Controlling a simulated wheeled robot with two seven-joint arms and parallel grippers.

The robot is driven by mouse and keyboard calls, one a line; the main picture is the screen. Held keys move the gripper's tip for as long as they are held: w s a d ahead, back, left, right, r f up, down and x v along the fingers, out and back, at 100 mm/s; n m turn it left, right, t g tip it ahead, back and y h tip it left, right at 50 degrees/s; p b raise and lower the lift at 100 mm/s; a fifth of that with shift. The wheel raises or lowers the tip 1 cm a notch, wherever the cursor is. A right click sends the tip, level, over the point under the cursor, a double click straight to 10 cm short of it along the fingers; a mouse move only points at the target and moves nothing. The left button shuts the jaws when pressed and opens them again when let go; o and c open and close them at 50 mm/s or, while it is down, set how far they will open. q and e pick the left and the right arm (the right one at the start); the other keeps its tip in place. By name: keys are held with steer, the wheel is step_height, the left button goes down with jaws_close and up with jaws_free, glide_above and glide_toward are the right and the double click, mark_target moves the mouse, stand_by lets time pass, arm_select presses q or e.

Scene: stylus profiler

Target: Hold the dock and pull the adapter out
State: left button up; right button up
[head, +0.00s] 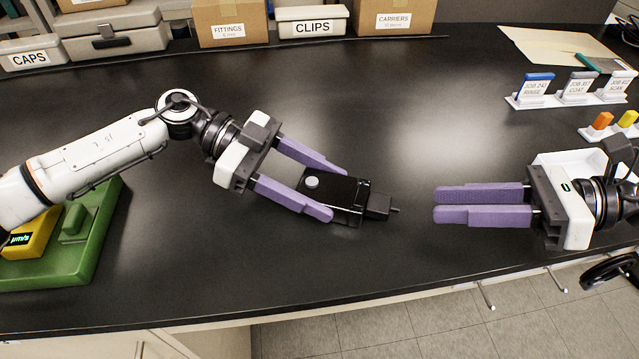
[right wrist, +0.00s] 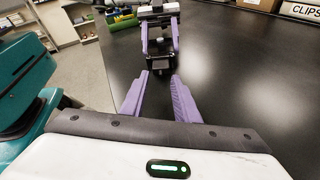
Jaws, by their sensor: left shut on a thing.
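The black dock (head: 349,191) is a flat box with a pale round button, lying on the dark table in the middle of the head view. My left gripper (head: 335,190) is shut on the dock, one purple finger along each side. The dark adapter (head: 379,206) is a small block at the dock's right end, with a thin pin pointing right. It looks still joined to the dock. My right gripper (head: 436,204) is empty, partly open, a little right of the adapter and pointing at it. In the right wrist view its fingers (right wrist: 157,80) have a gap between them.
A green block with a yellow meter (head: 28,238) sits at the left under my left arm. Label holders (head: 568,90) and orange and yellow pieces (head: 614,121) are at the right. Boxes, including CLIPS (head: 312,27), line the back. The table around the dock is clear.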

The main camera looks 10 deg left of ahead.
mark_target(388, 220)
steer(key=shift+s+d+f+n+t, duration=0.1)
steer(key=shift+s+d+n+t, duration=0.1)
steer(key=shift+n, duration=0.4)
steer(key=shift+s+d+f+n+t, duration=0.1)
steer(key=shift+d+n, duration=0.05)
steer(key=shift+n, duration=0.45)
steer(key=shift+w+a, duration=0.1)
steer(key=x, duration=0.9)
steer(key=shift+a, duration=0.4)
steer(key=shift+a+f, duration=0.1)
steer(key=shift+f, duration=0.05)
steer(key=shift+w, duration=0.15)
jaws_close()
